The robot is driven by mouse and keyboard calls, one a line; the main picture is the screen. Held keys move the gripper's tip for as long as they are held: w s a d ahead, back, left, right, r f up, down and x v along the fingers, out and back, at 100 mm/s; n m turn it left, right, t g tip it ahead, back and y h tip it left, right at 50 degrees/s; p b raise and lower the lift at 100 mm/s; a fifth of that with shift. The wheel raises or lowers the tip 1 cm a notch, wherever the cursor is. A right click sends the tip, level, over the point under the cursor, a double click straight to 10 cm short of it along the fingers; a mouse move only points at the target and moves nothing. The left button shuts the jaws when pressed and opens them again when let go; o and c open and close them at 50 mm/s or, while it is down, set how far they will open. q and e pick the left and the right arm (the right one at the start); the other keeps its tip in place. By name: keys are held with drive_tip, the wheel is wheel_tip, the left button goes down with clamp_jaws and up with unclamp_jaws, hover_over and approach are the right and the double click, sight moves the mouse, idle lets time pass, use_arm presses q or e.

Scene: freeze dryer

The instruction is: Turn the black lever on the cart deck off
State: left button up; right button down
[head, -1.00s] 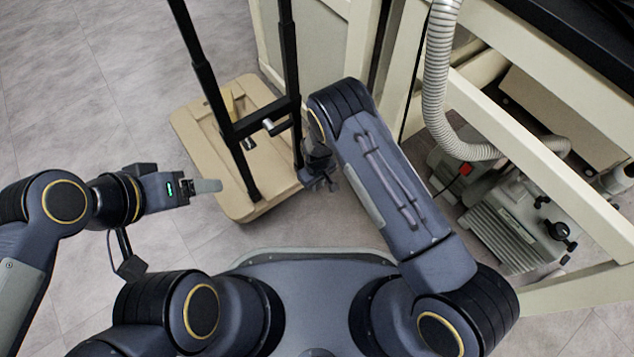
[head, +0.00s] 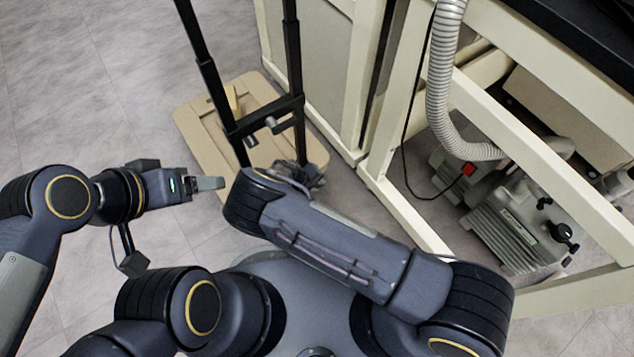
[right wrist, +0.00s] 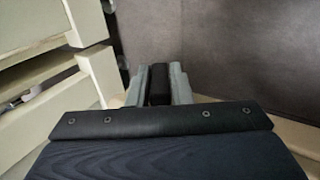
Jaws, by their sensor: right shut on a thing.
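The cart has a beige deck (head: 205,127) and an upright black frame (head: 212,88). My right gripper (right wrist: 158,86) is shut on a black block-like piece, the lever (right wrist: 159,84), which shows between its two grey fingers in the right wrist view. In the head view my right gripper (head: 305,178) is low over the deck's near right part, and my arm partly covers it. I cannot make out the lever or its angle there. My left gripper (head: 208,183) is in the air to the left of the deck, with nothing seen in it; its finger gap does not show.
A cream cabinet and bench frame (head: 385,200) stand close to the right of the cart. A grey pump (head: 510,225) with a red switch sits inside the frame, below a ribbed hose (head: 438,90). The tiled floor (head: 90,90) at left is clear.

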drive_tip(key=shift+a+h, duration=0.1)
drive_tip(key=shift+h, duration=0.2)
drive_tip(key=c, duration=1.4)
unclamp_jaws()
drive_tip(key=shift+o, duration=0.2)
drive_tip(key=p+v, duration=0.3)
drive_tip(key=v, duration=0.4)
drive_tip(key=shift+s+r, duration=0.25)
drive_tip(key=shift+s, duration=0.05)
drive_tip(key=shift+a, duration=0.15)
